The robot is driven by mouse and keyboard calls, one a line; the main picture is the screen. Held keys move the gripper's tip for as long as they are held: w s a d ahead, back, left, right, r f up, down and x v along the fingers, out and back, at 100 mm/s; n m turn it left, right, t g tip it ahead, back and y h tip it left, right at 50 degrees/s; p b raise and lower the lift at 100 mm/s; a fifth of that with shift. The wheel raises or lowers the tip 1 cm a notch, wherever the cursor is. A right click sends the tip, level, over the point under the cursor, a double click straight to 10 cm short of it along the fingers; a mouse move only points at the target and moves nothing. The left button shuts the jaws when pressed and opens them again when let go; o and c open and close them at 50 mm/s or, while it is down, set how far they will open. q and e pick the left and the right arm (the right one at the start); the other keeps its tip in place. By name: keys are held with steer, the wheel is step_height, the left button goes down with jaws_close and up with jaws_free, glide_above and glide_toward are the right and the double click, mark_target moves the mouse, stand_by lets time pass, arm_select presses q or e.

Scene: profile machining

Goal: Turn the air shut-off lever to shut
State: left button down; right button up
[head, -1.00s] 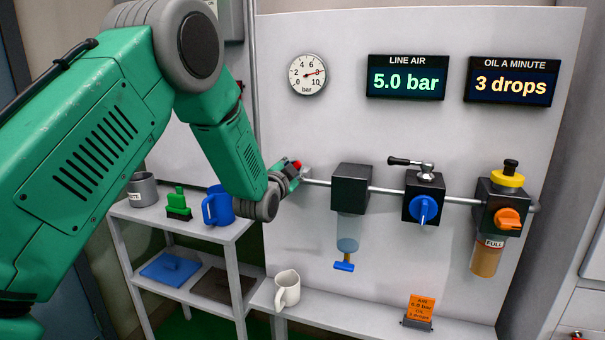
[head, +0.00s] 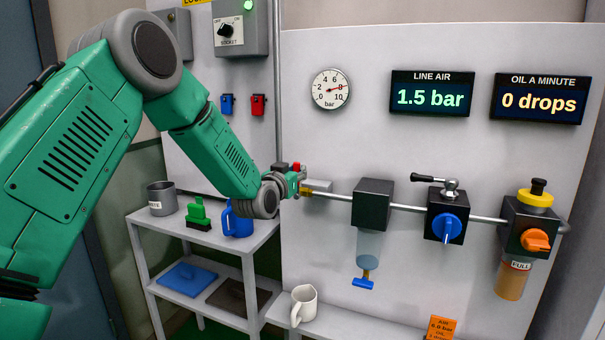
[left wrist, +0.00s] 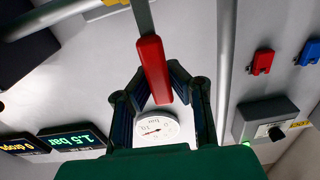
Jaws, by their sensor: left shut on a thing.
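The air shut-off lever has a red grip (head: 297,167) and sits at the left end of the pipe, by a brass fitting (head: 307,192). My left gripper (head: 294,174) is shut on it. In the left wrist view the red lever (left wrist: 152,68) lies between the two dark fingers (left wrist: 158,98), with its grey stem running up out of the picture. The line air display (head: 430,96) reads 1.5 bar. The oil display (head: 541,100) reads 0 drops. My right gripper is not in view.
On the pipe are a black filter block (head: 373,204), a regulator with a blue knob (head: 447,228) and an oiler with an orange knob (head: 536,240). A round gauge (head: 331,90) hangs above. A shelf (head: 250,241) with a blue jug (head: 238,222) stands below my arm.

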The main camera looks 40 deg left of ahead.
arm_select(q)
steer(key=shift+s+a+f+n, duration=0.1)
steer(key=shift+s+f+n, duration=0.05)
steer(key=shift+f, duration=0.25)
steer(key=shift+s+a+f+n, duration=0.1)
steer(key=shift+f+n, duration=0.05)
steer(key=shift+f, duration=0.25)
steer(key=c, duration=1.5)
jaws_free()
steer(key=shift+o, duration=0.2)
steer(key=shift+w+a+r, duration=0.15)
steer(key=shift+a, duration=0.05)
steer(key=v, duration=1.1)
steer(key=shift+s, duration=0.4)
